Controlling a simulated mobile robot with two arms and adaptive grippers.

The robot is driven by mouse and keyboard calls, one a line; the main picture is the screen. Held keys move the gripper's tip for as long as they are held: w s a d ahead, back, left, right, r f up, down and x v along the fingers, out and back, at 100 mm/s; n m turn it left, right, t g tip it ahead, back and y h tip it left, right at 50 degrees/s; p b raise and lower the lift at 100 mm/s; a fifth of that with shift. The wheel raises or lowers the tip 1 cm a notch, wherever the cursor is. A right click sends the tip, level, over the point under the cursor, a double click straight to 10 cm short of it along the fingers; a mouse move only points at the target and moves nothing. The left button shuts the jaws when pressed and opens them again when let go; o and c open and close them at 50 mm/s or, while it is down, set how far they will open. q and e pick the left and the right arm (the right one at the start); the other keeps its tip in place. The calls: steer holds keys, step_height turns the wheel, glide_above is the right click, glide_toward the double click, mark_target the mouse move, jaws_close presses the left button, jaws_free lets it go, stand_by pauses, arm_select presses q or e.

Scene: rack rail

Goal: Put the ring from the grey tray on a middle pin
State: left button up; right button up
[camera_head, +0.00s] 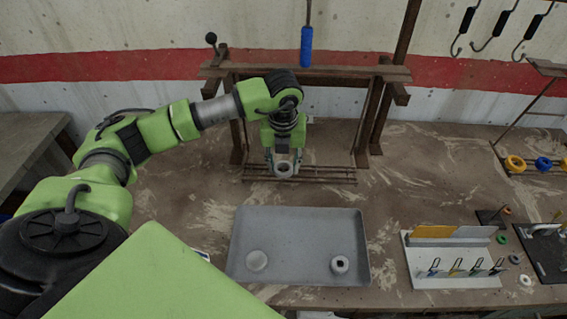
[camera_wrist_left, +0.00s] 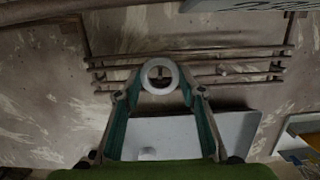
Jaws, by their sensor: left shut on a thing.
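My left gripper (camera_head: 284,168) is shut on a pale grey ring (camera_wrist_left: 159,76), whose round hole shows clearly in the left wrist view. The ring is between the two fingertips, over or in front of the horizontal rods of a brown rack (camera_head: 325,176); the gap between them cannot be told. Separate pins on this rack are not clear. The grey tray (camera_head: 300,230) lies nearer the front, holding a whitish round piece (camera_head: 257,261) at left and a whitish piece with a dark hole (camera_head: 340,265) at right. My right gripper is not in view.
At the right, yellow (camera_head: 515,163) and blue (camera_head: 543,163) rings sit on a rail. A white holder (camera_head: 450,262) with hooks stands right of the tray. Bare tabletop (camera_head: 420,180) lies between.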

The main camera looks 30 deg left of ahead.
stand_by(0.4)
arm_select(q)
steer(key=o, duration=1.2)
